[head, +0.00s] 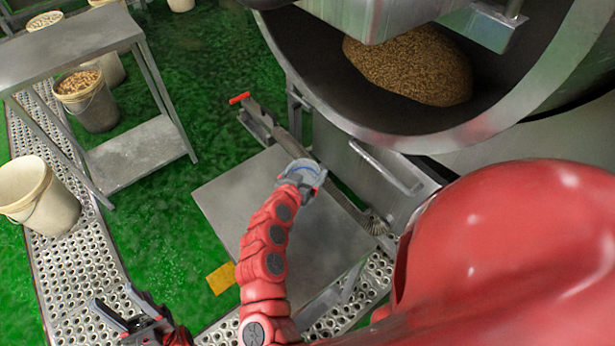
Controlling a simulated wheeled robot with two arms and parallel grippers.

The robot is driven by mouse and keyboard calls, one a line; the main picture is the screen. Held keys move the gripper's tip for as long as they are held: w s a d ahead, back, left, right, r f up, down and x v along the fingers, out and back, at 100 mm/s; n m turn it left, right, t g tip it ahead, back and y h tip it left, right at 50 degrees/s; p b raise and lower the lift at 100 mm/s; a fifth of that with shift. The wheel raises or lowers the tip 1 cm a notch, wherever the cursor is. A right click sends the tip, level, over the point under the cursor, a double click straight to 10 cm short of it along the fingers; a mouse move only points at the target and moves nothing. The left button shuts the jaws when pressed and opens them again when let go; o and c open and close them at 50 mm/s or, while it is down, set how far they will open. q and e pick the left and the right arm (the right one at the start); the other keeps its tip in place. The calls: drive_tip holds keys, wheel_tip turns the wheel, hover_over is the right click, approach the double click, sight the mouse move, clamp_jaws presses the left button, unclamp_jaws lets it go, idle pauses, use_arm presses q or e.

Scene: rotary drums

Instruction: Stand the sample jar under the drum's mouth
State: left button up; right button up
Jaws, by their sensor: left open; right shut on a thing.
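The drum (440,140) fills the upper right of the head view, its wide round mouth facing me with a heap of brown grain inside. My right gripper (298,180) is shut on a small round, clear-looking sample jar (308,170). The jar shows above the grey metal platform (240,205), left of and below the drum's lower rim. I cannot tell whether the jar touches the platform. The gripper's fingers are partly hidden. My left gripper (113,305) is open and empty at the lower left, above the perforated walkway.
A steel table (70,48) and buckets, including a cream bucket (38,195), stand at the left. A yellow tag (221,278) is at the platform's front. Green floor between is open.

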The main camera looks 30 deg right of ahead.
wheel_tip(320, 180, down, 2)
drive_tip(key=shift+f, duration=0.25)
drive_tip(key=o, duration=1.1)
